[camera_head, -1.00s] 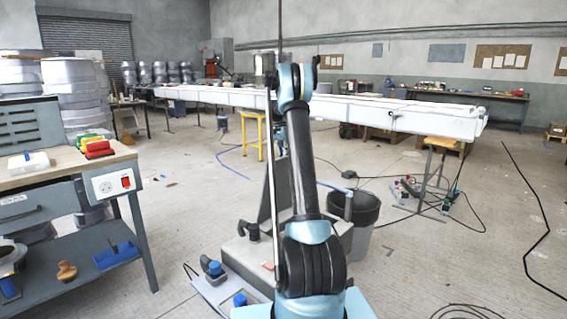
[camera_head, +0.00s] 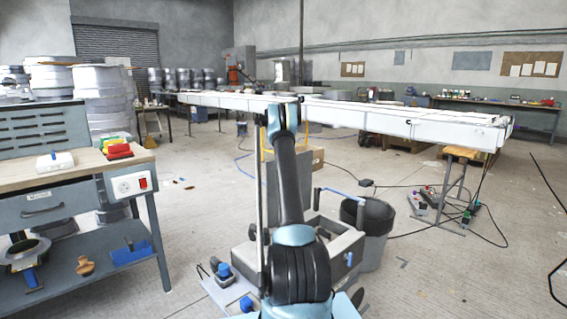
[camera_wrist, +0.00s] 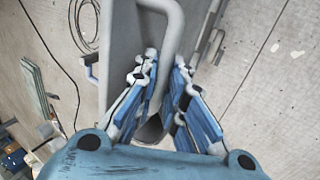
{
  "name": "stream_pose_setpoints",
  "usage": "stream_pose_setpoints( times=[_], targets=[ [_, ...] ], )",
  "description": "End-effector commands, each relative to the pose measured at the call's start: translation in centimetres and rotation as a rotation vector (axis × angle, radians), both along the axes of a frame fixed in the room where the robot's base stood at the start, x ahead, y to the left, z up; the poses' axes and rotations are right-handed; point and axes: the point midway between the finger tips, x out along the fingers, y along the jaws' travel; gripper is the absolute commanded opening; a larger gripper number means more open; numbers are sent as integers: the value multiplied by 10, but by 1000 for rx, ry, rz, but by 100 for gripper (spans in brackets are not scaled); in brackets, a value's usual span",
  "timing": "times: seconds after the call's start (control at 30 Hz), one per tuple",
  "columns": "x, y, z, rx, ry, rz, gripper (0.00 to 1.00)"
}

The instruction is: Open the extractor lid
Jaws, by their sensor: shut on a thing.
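In the wrist view a flat grey panel (camera_wrist: 118,50), which looks like the extractor lid, carries a pale bent bar handle (camera_wrist: 176,32). My gripper (camera_wrist: 163,78) has its blue and white fingers on both sides of the handle and is shut on it. The fingers hide part of the bar. In the head view the grey extractor box (camera_head: 347,242) stands on the floor behind my arm, with its rim and a recessed top showing. A narrow grey upright strip just left of my arm may be the lid's edge. My arm hides the gripper there.
A workbench (camera_head: 75,181) is at the left. A long white mould (camera_head: 360,116) spans the back. Cables and power strips (camera_head: 425,200) lie on the right floor.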

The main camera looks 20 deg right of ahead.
Motion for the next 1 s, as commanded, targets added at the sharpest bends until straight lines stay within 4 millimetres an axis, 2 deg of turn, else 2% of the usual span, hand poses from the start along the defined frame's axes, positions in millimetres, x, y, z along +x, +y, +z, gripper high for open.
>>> stream_pose_setpoints(
  times=[0.2,0.63,0.67,0.73,0.77,1.0],
  targets=[
    [2,-8,2,-8,14,-8,0],
    [2,-11,2,-8,16,-12,0],
    [2,-11,2,-8,16,-12,13],
    [1,-11,1,-8,16,-13,29],
    [2,-12,1,-8,16,-13,31],
    [1,-13,0,-8,15,-15,31]
  ],
)
